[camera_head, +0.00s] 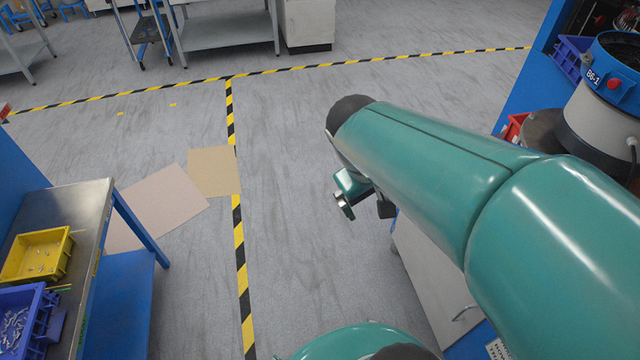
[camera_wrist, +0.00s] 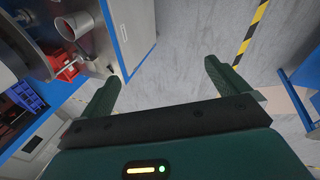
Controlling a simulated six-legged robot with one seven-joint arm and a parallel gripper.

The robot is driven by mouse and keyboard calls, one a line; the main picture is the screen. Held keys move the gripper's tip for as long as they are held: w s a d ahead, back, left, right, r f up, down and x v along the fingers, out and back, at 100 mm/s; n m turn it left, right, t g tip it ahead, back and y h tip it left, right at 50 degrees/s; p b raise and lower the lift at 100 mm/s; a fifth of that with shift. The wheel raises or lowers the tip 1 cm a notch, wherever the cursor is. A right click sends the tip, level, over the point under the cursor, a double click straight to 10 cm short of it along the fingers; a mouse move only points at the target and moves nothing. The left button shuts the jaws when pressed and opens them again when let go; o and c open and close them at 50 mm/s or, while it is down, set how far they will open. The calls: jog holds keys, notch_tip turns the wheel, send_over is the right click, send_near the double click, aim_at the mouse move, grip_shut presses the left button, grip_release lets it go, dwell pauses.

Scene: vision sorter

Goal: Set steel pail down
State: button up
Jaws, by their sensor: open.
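A grey, tapered metal vessel that looks like the steel pail (camera_wrist: 78,24) shows at the upper left of the wrist view. It is beside red parts on a grey machine top, and it appears tilted in this slanted view. My gripper (camera_wrist: 161,70) is open, with nothing between its two fingers, and the pail is apart from it, beyond the left finger. In the head view my gripper (camera_head: 364,205) hangs below the end of my arm, above the floor. I cannot make out the pail in the head view; my arm covers much of the right side.
A steel-topped bench (camera_head: 78,205) at left holds a yellow bin (camera_head: 37,254) and a blue bin (camera_head: 22,318). A blue-topped feeder bowl (camera_head: 610,75) stands at right. A white cabinet (camera_head: 425,275) is under my arm. Flat cardboard sheets (camera_head: 160,205) lie on otherwise open floor.

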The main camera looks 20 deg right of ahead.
jog(key=s+a+r+t+y, duration=0.2)
jog(key=a+r+t+y, duration=0.2)
jog(key=a, duration=0.6)
jog(key=shift+s+a+r+m, duration=0.15)
jog(key=shift+a+r+m, duration=0.25)
jog(key=shift+r, duration=0.3)
